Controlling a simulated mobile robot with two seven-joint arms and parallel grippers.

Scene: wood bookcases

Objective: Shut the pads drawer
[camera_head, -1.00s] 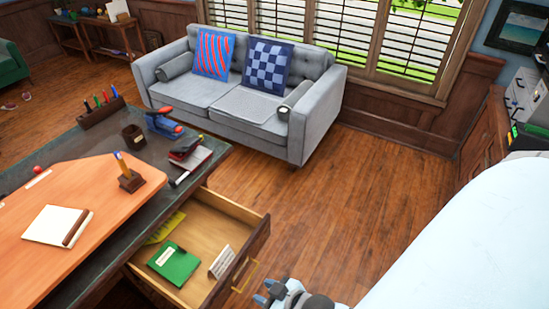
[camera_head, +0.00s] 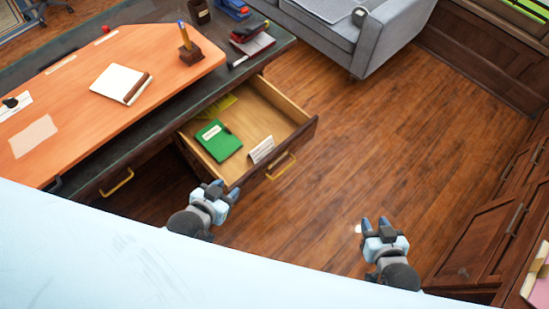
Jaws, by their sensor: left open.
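The open drawer (camera_head: 296,138) is pulled out of the dark desk, with a wooden front and a brass handle (camera_head: 282,167). Inside lie a green pad (camera_head: 222,146), a white card (camera_head: 261,149) and a yellow item (camera_head: 222,108). My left gripper (camera_head: 225,188) is open and empty, just in front of the drawer's near front corner; I cannot tell whether it touches. My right gripper (camera_head: 376,222) is open and empty over the floor, to the right of the drawer and apart from it.
The desk (camera_head: 128,149) has an orange top, a notepad (camera_head: 118,83), a pen holder (camera_head: 190,52) and a stapler (camera_head: 250,31). Another brass handle (camera_head: 117,182) shows on the desk's near side. A grey sofa (camera_head: 378,38) stands behind. Wooden cabinets (camera_head: 490,235) line the right. Floor between is clear.

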